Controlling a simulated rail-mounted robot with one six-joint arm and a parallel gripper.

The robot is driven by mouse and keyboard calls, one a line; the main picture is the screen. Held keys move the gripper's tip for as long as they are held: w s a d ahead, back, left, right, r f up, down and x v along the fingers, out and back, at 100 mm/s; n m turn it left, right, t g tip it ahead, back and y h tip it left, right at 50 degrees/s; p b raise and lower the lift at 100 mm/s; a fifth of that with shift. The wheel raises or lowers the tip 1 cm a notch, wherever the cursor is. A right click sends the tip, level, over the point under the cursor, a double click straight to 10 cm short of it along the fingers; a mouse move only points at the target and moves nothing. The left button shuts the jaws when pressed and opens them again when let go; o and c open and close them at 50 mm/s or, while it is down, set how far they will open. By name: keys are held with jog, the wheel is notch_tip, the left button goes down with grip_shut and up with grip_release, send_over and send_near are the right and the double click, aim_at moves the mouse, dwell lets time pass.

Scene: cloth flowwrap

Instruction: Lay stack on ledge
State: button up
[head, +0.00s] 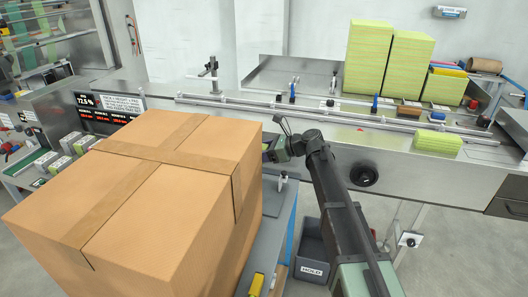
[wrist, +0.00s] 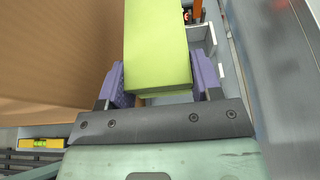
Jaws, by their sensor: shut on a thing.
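My gripper (wrist: 158,88) has its purple fingers on both sides of a yellow-green cloth stack (wrist: 157,45) and is shut on it. In the head view my gripper (head: 268,152) is at the right rear of the large cardboard box, partly hidden by it, and the held stack cannot be made out there. A similar short green stack (head: 438,142) lies on the front edge of the steel machine's ledge (head: 400,150). Tall green stacks (head: 373,60) stand on the machine's back surface at the upper right.
The large taped cardboard box (head: 150,185) fills the left front, close beside my gripper; its side also fills the left of the wrist view (wrist: 60,60). A guide rail (head: 330,116) runs along the machine. A grey bin (head: 314,250) marked HOLD stands on the floor.

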notch_tip(320, 180, up, 4)
jog(key=p, duration=0.4)
jog(key=shift+r, duration=0.15)
jog(key=shift+f+b, duration=0.35)
notch_tip(320, 180, down, 24)
jog(key=b, duration=2.3)
jog(key=shift+r+b, duration=0.1)
jog(key=shift+b, duration=0.3)
jog(key=o, duration=1)
jog(key=shift+r, duration=0.1)
